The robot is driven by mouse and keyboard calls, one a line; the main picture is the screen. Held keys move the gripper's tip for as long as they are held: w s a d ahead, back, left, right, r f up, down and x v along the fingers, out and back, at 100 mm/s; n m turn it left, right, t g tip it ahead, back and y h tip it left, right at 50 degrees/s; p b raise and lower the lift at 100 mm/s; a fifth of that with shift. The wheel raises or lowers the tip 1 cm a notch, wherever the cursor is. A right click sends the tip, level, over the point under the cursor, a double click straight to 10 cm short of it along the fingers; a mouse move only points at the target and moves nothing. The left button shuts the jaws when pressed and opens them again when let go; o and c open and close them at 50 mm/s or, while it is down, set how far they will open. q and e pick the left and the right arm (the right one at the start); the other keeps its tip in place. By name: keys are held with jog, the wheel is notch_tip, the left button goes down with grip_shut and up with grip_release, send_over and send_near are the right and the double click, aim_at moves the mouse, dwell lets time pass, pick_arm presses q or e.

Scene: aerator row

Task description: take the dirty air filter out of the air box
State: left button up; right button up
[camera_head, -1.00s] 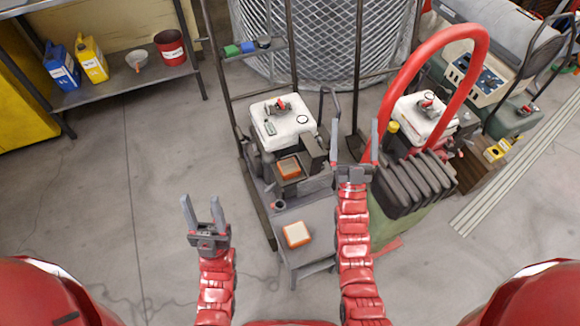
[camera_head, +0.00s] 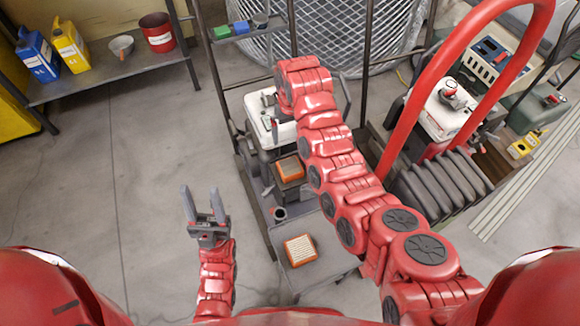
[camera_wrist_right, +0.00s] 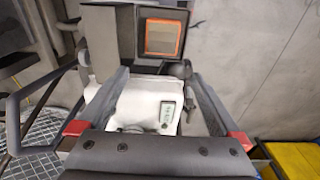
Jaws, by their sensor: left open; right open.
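The air box (camera_head: 290,183) sits open on the front of the white-topped engine (camera_head: 262,125). The dirty air filter (camera_head: 290,167), orange-framed with a dull brown face, lies inside it; it also shows in the right wrist view (camera_wrist_right: 162,37). A second, paler orange-framed filter (camera_head: 300,249) lies on the grey bench in front. My right gripper (camera_wrist_right: 158,76) is open and empty above the engine, its fingers apart, short of the box; in the head view my arm hides it. My left gripper (camera_head: 200,192) is open and empty, left of the bench, away from both filters.
A dark upright panel (camera_wrist_right: 112,38) stands beside the box in the wrist view. A red hoop handle (camera_head: 405,125) and another machine stand to the right. Dark frame posts rise behind the engine. A shelf (camera_head: 110,78) with jugs is far left; floor between is clear.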

jog(key=b, duration=0.5)
send_over(290, 166)
notch_tip(290, 166, down, 5)
jog(key=shift+g, duration=0.4)
jog(key=f, duration=0.6)
jog(key=shift+s+d+f, duration=0.1)
jog(key=shift+s+d, duration=0.05)
jog(key=shift+s, duration=0.1)
jog(key=f+b, duration=0.1)
jog(key=f, duration=0.1)
jog(key=f+b, duration=0.1)
jog(key=f, duration=0.2)
jog(key=shift+w+f, duration=0.2)
jog(key=shift+f, duration=0.1)
jog(key=c, duration=1)
jog(key=shift+r, duration=0.15)
